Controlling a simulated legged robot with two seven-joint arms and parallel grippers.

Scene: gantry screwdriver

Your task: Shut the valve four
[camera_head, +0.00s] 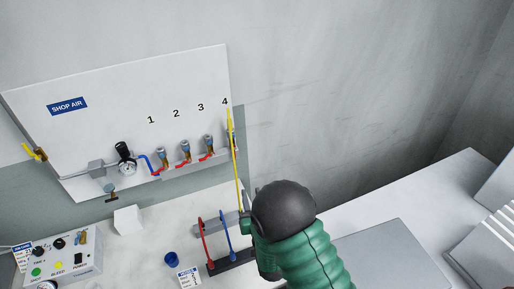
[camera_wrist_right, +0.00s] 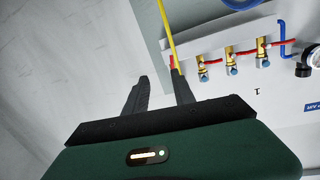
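Valve four (camera_head: 233,143) is at the right end of the row on the white wall panel, under the printed 4. A thin yellow line runs across it, so its handle position cannot be told. My right gripper (camera_wrist_right: 160,88) is open and empty in the right wrist view, its two dark fingers apart. Its right finger overlaps the lower end of the yellow line (camera_wrist_right: 167,30), where valve four is mostly hidden; contact cannot be told. In the head view my green right arm hides most of this gripper. My left gripper is not in view.
Valves one (camera_head: 162,158), two (camera_head: 186,151) and three (camera_head: 209,145) stand close to the left of valve four. A gauge (camera_head: 127,167) is further left. A control box (camera_head: 62,258), a white block (camera_head: 128,219) and a blue cup (camera_head: 171,258) are on the bench.

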